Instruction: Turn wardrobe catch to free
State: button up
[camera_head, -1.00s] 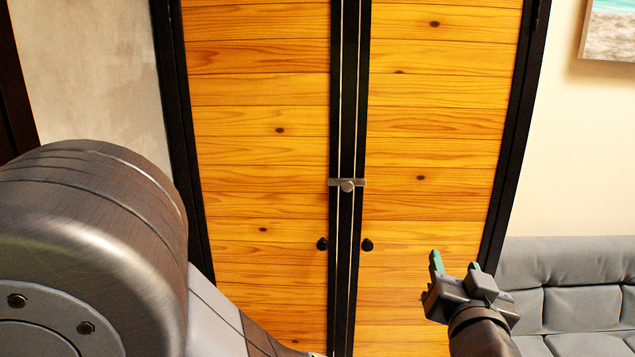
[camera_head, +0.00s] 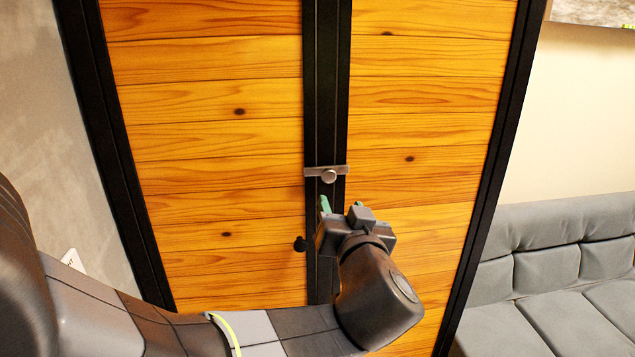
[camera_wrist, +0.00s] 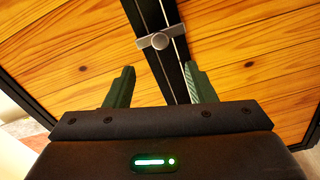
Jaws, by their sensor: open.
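The wardrobe (camera_head: 215,205) has two wooden doors in black frames. The catch (camera_head: 328,172) is a metal bar with a round knob, lying crosswise over the black centre strip where the doors meet. In the wrist view the catch (camera_wrist: 161,41) appears slightly tilted, beyond and between the fingertips. My gripper (camera_head: 340,206) is open and empty, just below the catch in the head view. In the wrist view, its two green fingers (camera_wrist: 160,78) are spread apart. It does not appear to touch the catch.
A black door knob (camera_head: 300,244) shows on the left door; the right one is hidden behind my gripper. A grey cushioned sofa (camera_head: 560,265) stands to the right of the wardrobe. A grey wall (camera_head: 40,150) is on the left.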

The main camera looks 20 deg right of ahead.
aim_at(330, 178)
jog(key=b+x, duration=0.1)
jog(key=x, duration=1)
jog(key=shift+w, duration=0.1)
jog(key=shift+c, duration=0.4)
jog(key=c, duration=0.9)
